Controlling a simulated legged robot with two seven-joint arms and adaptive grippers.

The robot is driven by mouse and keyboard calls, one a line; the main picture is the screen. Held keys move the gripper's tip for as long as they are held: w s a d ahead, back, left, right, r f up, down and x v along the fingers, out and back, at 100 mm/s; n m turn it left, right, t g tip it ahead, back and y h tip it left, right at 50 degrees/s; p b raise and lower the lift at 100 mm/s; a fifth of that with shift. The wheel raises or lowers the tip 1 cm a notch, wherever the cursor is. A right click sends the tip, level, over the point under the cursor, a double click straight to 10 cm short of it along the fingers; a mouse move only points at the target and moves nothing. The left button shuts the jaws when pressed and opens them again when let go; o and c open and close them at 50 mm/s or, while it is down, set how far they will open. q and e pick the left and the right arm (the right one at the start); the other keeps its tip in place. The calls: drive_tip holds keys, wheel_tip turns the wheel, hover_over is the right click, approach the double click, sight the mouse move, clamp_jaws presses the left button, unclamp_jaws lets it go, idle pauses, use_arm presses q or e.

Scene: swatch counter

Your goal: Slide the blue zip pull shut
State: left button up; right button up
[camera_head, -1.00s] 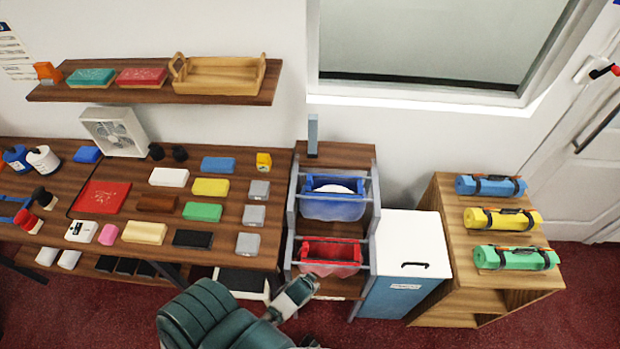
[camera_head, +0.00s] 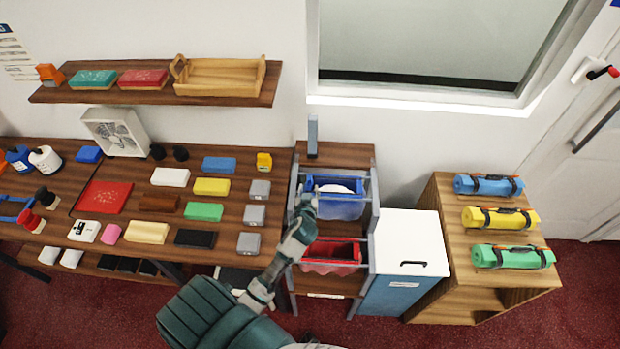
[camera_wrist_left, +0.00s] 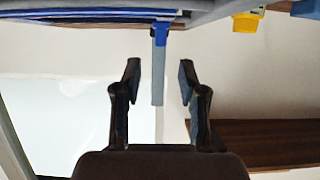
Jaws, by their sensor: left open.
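The blue pouch (camera_head: 338,207) hangs open in the upper part of a grey-railed stand, with something white inside. In the left wrist view, which looks upside down, a small blue tab (camera_wrist_left: 160,33) that looks like the zip pull sticks out from the blue-edged rail (camera_wrist_left: 90,18). My left gripper (camera_wrist_left: 158,72) is open and empty, with the tab beyond its fingertips, roughly centred between them and apart from both. In the head view my left gripper (camera_head: 304,197) is at the left side of the blue pouch and hides its left edge. My right gripper is out of view.
A red pouch (camera_head: 328,268) hangs below the blue one, partly behind my left arm. A grey upright post (camera_head: 312,136) stands at the back of the stand. A white-lidded bin (camera_head: 410,240) is to the right, and a counter with blocks (camera_head: 204,212) to the left.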

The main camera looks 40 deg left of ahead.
sight(310, 180)
use_arm(q)
drive_tip(key=x, duration=0.8)
drive_tip(key=shift+w+a+f, duration=0.15)
drive_tip(key=shift+w+a, duration=0.05)
drive_tip(key=shift+w, duration=0.15)
clamp_jaws()
